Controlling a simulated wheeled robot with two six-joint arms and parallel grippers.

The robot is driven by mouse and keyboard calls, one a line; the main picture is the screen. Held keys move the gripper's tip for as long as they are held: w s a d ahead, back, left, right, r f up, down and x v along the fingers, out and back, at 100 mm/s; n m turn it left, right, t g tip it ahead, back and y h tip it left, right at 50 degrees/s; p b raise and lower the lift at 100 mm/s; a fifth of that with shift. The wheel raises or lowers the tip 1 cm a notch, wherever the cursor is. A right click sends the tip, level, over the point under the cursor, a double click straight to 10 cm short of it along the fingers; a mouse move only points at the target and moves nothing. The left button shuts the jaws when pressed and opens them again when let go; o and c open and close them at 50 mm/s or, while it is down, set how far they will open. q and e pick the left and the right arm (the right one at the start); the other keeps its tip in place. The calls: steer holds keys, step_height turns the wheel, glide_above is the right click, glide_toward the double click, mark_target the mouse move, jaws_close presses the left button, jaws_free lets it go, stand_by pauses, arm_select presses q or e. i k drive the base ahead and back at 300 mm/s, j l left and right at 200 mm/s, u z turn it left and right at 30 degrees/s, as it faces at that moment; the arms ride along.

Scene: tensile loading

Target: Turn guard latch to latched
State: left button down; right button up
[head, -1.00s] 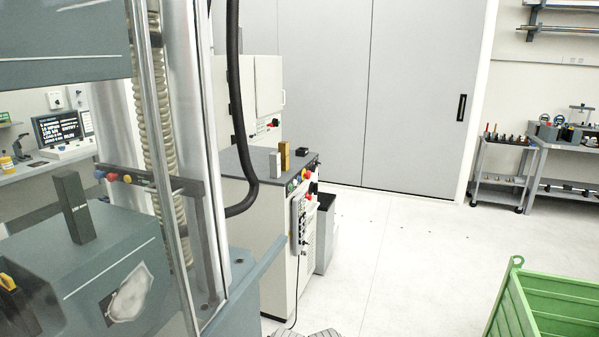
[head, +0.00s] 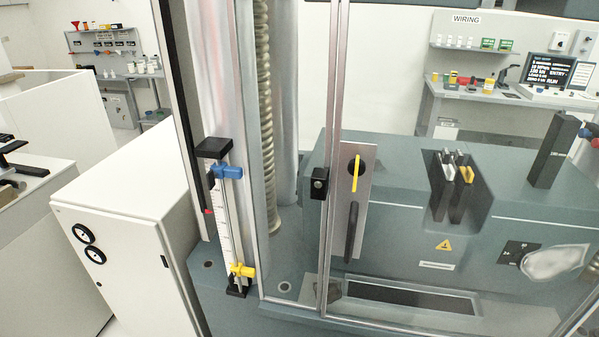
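The guard latch shows right of centre in the head view as a yellow lever (head: 356,173) on a round black boss. The lever stands nearly upright. It sits on a grey metal plate (head: 366,192), above a dark vertical pull handle (head: 350,234). A small black block (head: 319,184) is on the upright frame post just left of the plate. Whether the latch engages that block cannot be told. Neither of my grippers is in view.
A clear guard panel with metal posts (head: 334,130) stands before the grey-green machine bed. Left of it are a scale with blue (head: 228,171) and yellow (head: 242,270) clamps and a white cabinet (head: 130,245). A bench with a monitor (head: 556,69) is behind.

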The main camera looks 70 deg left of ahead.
mark_target(357, 167)
steer(key=k+j+u, duration=0.15)
steer(key=u, duration=1.65)
